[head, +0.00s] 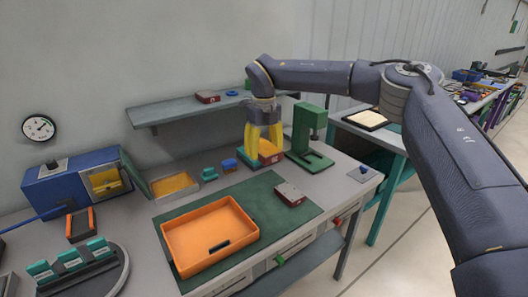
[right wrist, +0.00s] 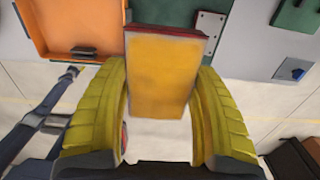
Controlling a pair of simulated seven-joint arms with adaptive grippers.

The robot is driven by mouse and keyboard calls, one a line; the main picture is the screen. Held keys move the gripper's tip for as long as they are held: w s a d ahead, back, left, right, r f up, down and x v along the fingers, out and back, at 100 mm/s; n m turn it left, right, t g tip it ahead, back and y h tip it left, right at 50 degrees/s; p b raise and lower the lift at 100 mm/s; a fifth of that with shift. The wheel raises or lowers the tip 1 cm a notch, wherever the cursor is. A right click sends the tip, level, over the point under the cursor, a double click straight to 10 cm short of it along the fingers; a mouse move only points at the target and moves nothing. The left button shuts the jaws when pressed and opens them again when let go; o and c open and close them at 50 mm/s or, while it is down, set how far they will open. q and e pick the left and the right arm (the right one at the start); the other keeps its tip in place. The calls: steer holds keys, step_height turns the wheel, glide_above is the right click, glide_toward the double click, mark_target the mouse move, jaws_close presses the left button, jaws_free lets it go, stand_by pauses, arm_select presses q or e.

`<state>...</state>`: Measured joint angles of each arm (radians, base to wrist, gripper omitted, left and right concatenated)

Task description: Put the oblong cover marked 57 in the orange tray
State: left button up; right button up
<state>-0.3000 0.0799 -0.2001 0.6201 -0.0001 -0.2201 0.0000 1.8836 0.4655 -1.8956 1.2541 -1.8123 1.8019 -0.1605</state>
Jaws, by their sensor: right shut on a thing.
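The orange tray (head: 168,250) lies on the green mat at the front of the bench; its corner also shows in the right wrist view (right wrist: 30,35). My right gripper (head: 265,152) is over the back of the bench, behind and right of the tray. Its yellow fingers are shut on an oblong piece (right wrist: 162,75) with an orange-yellow face and a dark red edge. No number can be read on it. A grey and red oblong piece (head: 290,194) lies on the mat right of the tray, and another (head: 207,97) is on the shelf. My left gripper is not in view.
A green press-like stand (head: 308,140) is close to the right of my gripper. Blue and teal small parts (head: 228,164) sit left of it. A dark small piece (head: 218,246) is at the tray's front wall. A wall shelf (head: 165,114) runs behind.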

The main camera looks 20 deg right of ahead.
stand_by(0.3)
steer(key=shift+f, duration=0.25)
steer(key=s+a+f+n, duration=0.2)
steer(key=s+a+f, duration=0.2)
steer(key=a+f, duration=0.65)
steer(key=m, duration=0.3)
glide_toward(208, 232)
steer(key=shift+f, duration=3.3)
steer(key=shift+s+f, duration=0.1)
steer(key=shift+f, duration=0.55)
stand_by(0.9)
steer(key=o, duration=1.9)
